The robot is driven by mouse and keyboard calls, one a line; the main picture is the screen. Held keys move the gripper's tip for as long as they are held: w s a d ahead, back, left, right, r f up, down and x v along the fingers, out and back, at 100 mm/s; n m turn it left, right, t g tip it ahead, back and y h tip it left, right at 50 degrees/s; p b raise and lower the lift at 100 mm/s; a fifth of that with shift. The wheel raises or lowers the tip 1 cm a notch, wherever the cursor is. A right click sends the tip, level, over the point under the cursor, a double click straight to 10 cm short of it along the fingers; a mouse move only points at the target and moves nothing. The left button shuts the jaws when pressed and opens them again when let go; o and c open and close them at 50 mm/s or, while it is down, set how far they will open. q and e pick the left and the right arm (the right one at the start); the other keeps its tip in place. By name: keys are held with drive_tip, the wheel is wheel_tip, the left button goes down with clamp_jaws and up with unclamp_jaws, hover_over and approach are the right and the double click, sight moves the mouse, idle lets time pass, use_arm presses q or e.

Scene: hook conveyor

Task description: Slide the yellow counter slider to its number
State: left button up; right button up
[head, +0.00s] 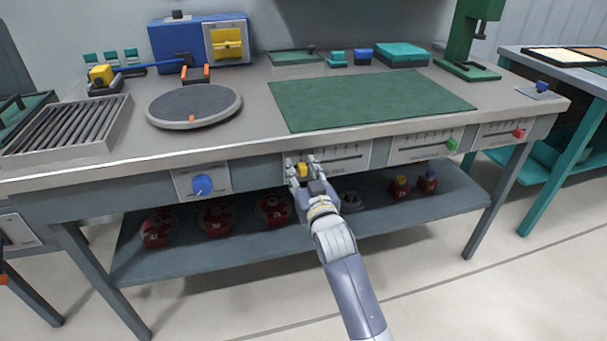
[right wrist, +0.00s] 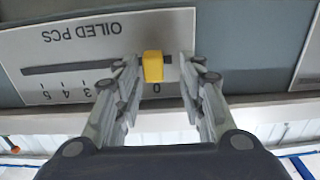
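The yellow counter slider (head: 302,169) sits near the left end of its slot on the white counter panel (head: 350,146) on the bench's front. In the right wrist view the panel (right wrist: 60,45) is upside down and reads "OILED PCS". There the yellow knob (right wrist: 153,66) stands by the 0 mark, with 3, 4 and 5 farther along to the left. My right gripper (head: 304,166) is at the knob, one finger on each side. In the right wrist view its fingers (right wrist: 160,62) are open, with a gap on both sides of the knob. My left gripper is not in view.
A panel with a blue knob (head: 203,185) is left of the counter. Panels with a green slider (head: 451,145) and a red slider (head: 519,133) are to the right. A lower shelf (head: 380,218) with red parts lies beneath. The bench top holds a green mat (head: 370,99) and a round turntable (head: 194,104).

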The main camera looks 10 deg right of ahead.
drive_tip(key=s, duration=1.2)
drive_tip(key=shift+d, duration=0.15)
